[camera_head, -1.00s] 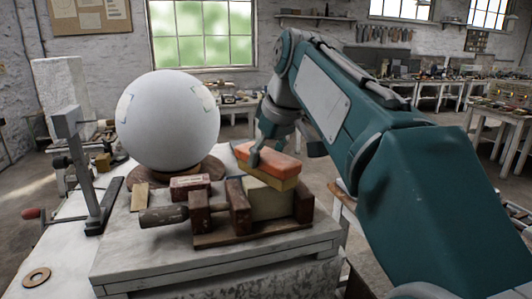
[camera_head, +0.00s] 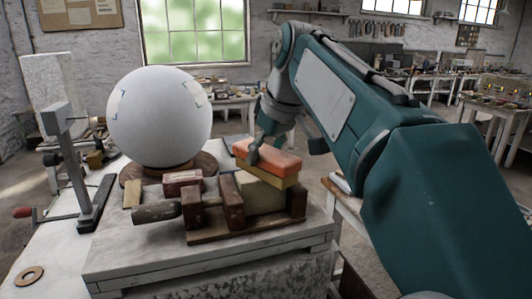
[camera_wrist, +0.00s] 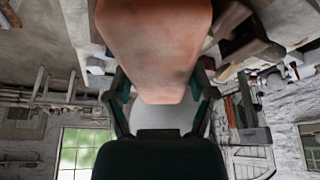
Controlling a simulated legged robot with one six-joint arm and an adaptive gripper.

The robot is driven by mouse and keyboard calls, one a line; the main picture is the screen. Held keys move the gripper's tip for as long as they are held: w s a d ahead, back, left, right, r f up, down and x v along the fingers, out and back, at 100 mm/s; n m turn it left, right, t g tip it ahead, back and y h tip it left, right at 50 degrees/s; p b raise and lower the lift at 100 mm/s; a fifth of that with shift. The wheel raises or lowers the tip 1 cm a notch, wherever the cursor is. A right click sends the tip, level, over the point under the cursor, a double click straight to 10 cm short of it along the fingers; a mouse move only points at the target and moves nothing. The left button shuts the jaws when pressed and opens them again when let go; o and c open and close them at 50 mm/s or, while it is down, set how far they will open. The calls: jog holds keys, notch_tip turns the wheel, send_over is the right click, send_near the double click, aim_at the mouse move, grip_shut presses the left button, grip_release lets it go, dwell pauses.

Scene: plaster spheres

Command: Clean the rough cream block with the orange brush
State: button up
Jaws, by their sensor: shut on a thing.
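The orange brush (camera_head: 278,161) has an orange back over a yellowish lower layer. My gripper (camera_head: 255,155) is shut on it; the brush also fills the upper middle of the wrist view (camera_wrist: 155,45), between the two fingers. The rough cream block (camera_head: 262,197) sits in a reddish-brown wooden vise (camera_head: 232,202) on the stone slab. The brush is over the top of the block, slightly tilted. I cannot tell whether its underside touches the block. The brush hides part of the block's top.
A large white plaster sphere (camera_head: 160,118) rests on a round brown base behind the vise. A small reddish block (camera_head: 183,183) and the vise's dark handle (camera_head: 156,212) lie left of the jaws. A grey metal stand (camera_head: 75,160) is farther left. The slab's front (camera_head: 150,255) is clear.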

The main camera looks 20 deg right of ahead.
aim_at(251, 144)
jog(key=shift+w+a, duration=0.3)
jog(key=shift+w, duration=0.3)
jog(key=shift+w+a, duration=0.25)
jog(key=shift+w, duration=0.35)
jog(key=shift+w+a, duration=0.3)
jog(key=shift+w, duration=0.3)
jog(key=shift+s+d, duration=0.3)
jog(key=shift+s, duration=0.4)
jog(key=shift+s+d, duration=0.35)
jog(key=shift+s, duration=0.3)
jog(key=shift+s+d, duration=0.3)
jog(key=shift+s, duration=0.4)
jog(key=shift+w, duration=0.15)
jog(key=shift+w+a, duration=0.3)
jog(key=shift+w, duration=0.35)
jog(key=shift+w+a, duration=0.35)
jog(key=shift+w, duration=0.25)
jog(key=shift+w+a, duration=0.3)
jog(key=shift+w, duration=0.35)
